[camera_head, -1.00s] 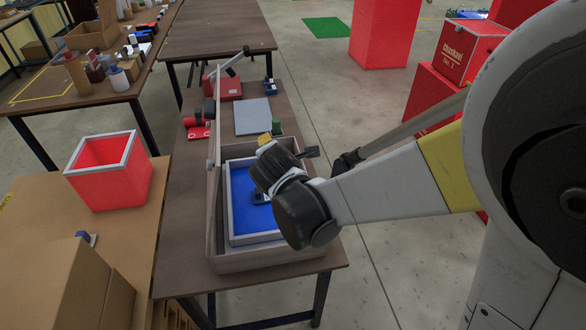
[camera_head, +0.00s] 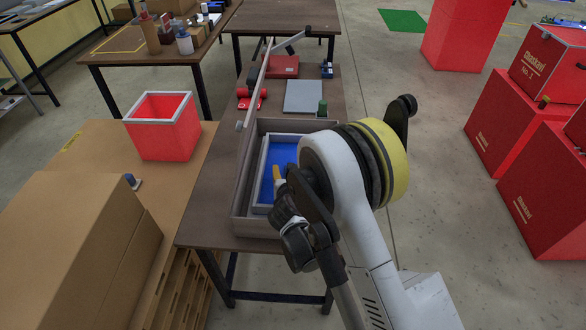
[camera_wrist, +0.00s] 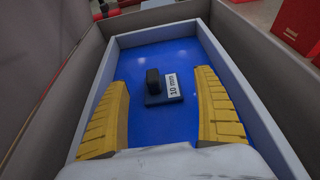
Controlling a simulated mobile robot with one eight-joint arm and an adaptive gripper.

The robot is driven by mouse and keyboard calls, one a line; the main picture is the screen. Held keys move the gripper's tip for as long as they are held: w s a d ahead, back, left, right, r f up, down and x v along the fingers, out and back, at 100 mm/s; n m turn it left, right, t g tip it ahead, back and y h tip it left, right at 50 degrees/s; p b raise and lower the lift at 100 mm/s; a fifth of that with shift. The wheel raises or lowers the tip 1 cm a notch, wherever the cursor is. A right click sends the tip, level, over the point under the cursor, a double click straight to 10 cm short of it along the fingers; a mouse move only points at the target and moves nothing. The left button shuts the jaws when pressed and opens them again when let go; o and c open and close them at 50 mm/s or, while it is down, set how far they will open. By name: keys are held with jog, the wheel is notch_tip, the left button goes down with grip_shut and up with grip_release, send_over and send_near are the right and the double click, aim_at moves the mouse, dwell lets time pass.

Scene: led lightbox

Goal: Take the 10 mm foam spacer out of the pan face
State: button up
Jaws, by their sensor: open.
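In the wrist view the 10 mm foam spacer (camera_wrist: 164,91) is a dark block with an upright black knob and a white label reading "10 mm". It lies on the blue pan face (camera_wrist: 190,58), inside a grey-white frame. My gripper (camera_wrist: 165,108) is open, with one yellow finger on each side of the spacer and clear gaps between; it touches neither side. In the head view my gripper (camera_head: 278,178) is over the pan, and my arm hides the spacer and the pan's right part. The blue pan face (camera_head: 283,152) shows only partly.
The pan sits in a grey box (camera_head: 243,205) whose walls stand higher around it. Behind it on the table are a grey plate (camera_head: 302,96), a green cylinder (camera_head: 322,108) and red items (camera_head: 283,66). A red bin (camera_head: 163,125) stands at left.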

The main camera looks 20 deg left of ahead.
jog(key=b+x, duration=0.2)
jog(key=x, duration=0.2)
jog(key=shift+w+f+b, duration=0.15)
jog(key=shift+f+b, duration=0.15)
jog(key=shift+w+a, duration=0.2)
jog(key=shift+w, duration=0.35)
jog(key=c, duration=1.2)
